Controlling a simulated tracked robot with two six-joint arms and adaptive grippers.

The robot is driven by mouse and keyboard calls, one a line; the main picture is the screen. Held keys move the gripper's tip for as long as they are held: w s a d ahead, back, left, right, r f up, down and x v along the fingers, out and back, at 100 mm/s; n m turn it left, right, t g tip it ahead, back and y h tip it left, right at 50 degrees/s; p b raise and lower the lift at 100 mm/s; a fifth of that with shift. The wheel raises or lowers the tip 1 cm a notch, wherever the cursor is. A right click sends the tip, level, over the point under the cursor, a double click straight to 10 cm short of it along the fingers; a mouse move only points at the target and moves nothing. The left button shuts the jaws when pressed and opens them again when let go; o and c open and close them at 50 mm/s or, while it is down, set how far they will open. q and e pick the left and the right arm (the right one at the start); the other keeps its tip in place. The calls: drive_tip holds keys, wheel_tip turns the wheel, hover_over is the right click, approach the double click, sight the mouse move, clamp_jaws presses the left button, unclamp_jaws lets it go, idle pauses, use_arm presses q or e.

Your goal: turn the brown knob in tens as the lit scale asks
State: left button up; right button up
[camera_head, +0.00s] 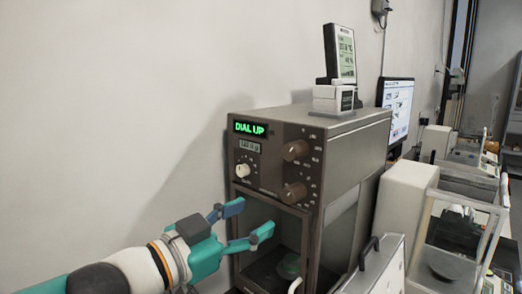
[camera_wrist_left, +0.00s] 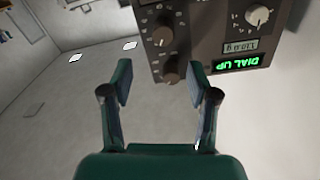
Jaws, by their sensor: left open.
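The scale is a brown-grey cabinet with a lit green display (camera_head: 250,128) reading DIAL UP, also upside down in the left wrist view (camera_wrist_left: 237,63). Its front has an upper brown knob (camera_head: 295,150) and a lower brown knob (camera_head: 293,193); both show in the left wrist view, the upper (camera_wrist_left: 171,72) nearer the fingers, the lower (camera_wrist_left: 163,36) farther. My left gripper (camera_head: 247,220), teal with blue fingertips, is open and empty in front of the panel, below and left of the knobs. It appears apart from both. My right gripper is not in view.
A white knob (camera_head: 242,170) and small grey readout (camera_head: 249,146) sit left of the brown knobs. A small display unit (camera_head: 340,52) stands on top. A monitor (camera_head: 397,108) and balances stand right. The wall side is clear.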

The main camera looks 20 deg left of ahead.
sight(287, 198)
use_arm(q)
drive_tip(key=s+a+n+p, duration=0.2)
drive_tip(key=s+n+p, duration=0.3)
drive_tip(key=p, duration=0.2)
drive_tip(key=x, duration=0.8)
drive_tip(key=p+x, duration=0.1)
drive_tip(key=x, duration=0.7)
drive_tip(key=shift+w+a+f, duration=0.1)
drive_tip(key=shift+w+f, duration=0.1)
drive_tip(key=shift+w, duration=0.3)
